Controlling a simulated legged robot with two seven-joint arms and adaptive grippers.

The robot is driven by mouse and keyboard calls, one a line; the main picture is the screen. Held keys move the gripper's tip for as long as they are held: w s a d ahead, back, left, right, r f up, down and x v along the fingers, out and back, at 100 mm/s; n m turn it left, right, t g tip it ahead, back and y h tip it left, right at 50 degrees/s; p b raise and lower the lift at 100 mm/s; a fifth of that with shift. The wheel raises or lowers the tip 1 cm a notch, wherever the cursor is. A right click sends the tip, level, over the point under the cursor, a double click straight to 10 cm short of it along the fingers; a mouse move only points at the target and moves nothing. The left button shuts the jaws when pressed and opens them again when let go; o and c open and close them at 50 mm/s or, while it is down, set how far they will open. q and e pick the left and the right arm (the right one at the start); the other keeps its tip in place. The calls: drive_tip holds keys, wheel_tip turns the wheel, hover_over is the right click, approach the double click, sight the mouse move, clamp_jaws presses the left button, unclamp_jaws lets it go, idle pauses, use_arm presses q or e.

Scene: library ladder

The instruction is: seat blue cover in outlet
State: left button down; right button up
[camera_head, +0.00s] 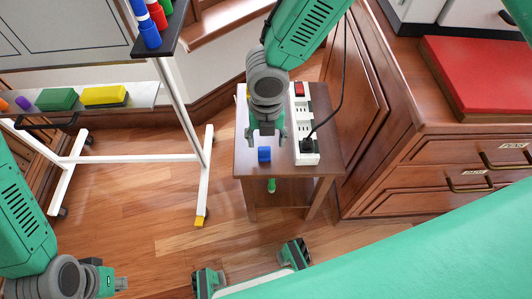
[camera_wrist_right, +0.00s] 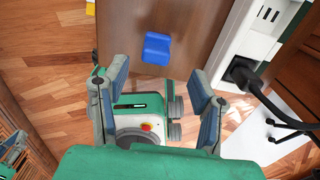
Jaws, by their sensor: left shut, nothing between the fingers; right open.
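The blue cover (camera_head: 264,154) is a small blue block lying on the small wooden table, left of the white outlet strip (camera_head: 302,98). It also shows at the top middle of the right wrist view (camera_wrist_right: 157,48), apart from the strip (camera_wrist_right: 232,42). A black plug (camera_head: 307,146) with a cord sits in the strip's near end. My right gripper (camera_head: 266,137) is open and empty above the table, just behind the cover in the head view; its spread fingers (camera_wrist_right: 150,90) touch nothing in the wrist view. My left gripper (camera_head: 119,284) is shut and empty at the lower left.
The table (camera_head: 243,162) stands against a wooden cabinet (camera_head: 420,170) on the right. The black cord (camera_head: 339,95) rises from the plug. A whiteboard stand (camera_head: 180,110) with markers and erasers is at left. A small green object (camera_head: 271,185) shows below the table's front edge.

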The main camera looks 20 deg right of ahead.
sight(264, 148)
drive_tip(key=f+b, duration=0.1)
drive_tip(key=f, duration=0.1)
drive_tip(key=a+f+b, duration=0.1)
drive_tip(key=f, duration=0.2)
drive_tip(key=shift+w+b, duration=0.2)
drive_tip(key=shift+b, duration=0.15)
drive_tip(key=shift+d+r, duration=0.1)
drive_tip(key=shift+d, duration=0.1)
drive_tip(key=shift+d, duration=0.2)
drive_tip(key=c, duration=0.9)
drive_tip(key=shift+a, duration=0.25)
